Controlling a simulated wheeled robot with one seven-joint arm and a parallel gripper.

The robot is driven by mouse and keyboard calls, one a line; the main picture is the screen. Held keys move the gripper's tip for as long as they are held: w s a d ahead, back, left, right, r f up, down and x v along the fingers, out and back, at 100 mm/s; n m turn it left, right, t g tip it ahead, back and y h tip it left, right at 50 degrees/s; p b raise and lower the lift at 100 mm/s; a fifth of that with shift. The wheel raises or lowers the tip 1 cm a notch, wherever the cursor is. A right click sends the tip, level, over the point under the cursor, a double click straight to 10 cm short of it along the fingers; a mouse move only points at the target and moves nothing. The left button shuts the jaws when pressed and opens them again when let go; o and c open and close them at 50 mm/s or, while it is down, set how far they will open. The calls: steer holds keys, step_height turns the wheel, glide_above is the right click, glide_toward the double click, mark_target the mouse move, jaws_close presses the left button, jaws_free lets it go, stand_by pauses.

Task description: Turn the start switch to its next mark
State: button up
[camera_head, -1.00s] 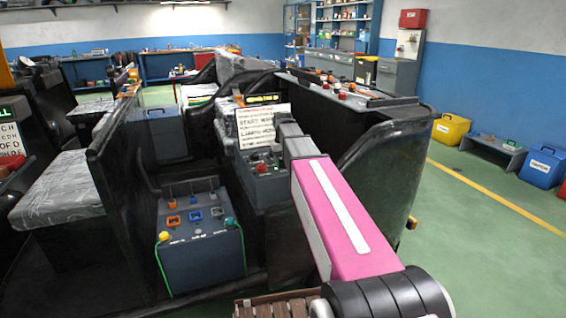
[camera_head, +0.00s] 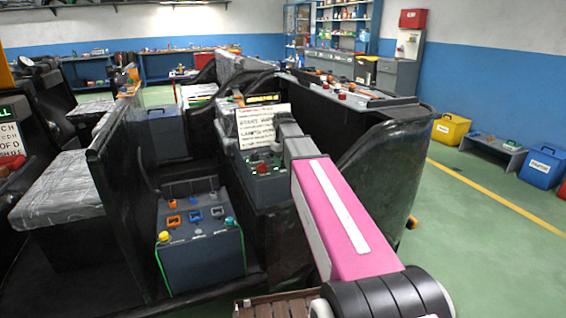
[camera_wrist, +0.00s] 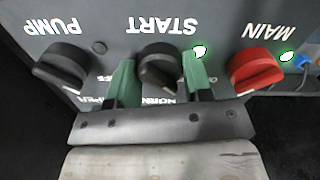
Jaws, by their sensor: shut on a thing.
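In the wrist view, the start switch (camera_wrist: 158,66) is a black knob under the upside-down word START. My gripper (camera_wrist: 160,82) is shut on it, with one green finger on each side. A lit lamp (camera_wrist: 200,51) glows near the knob. The marks under the knob are partly hidden by my fingers, so I cannot tell exactly which mark it points to. In the head view, the switch panel (camera_head: 262,186) is in the middle, beside my pink arm (camera_head: 345,220).
A black PUMP knob (camera_wrist: 62,66) is left of the start switch. A red MAIN knob (camera_wrist: 256,68) is to the right, with a lit lamp (camera_wrist: 287,56). A white sign (camera_head: 262,125) stands above the panel.

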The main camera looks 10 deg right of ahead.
steer(key=o, duration=0.9)
steer(key=shift+r, duration=0.1)
step_height(320, 180, up, 11)
steer(key=shift+f, duration=0.2)
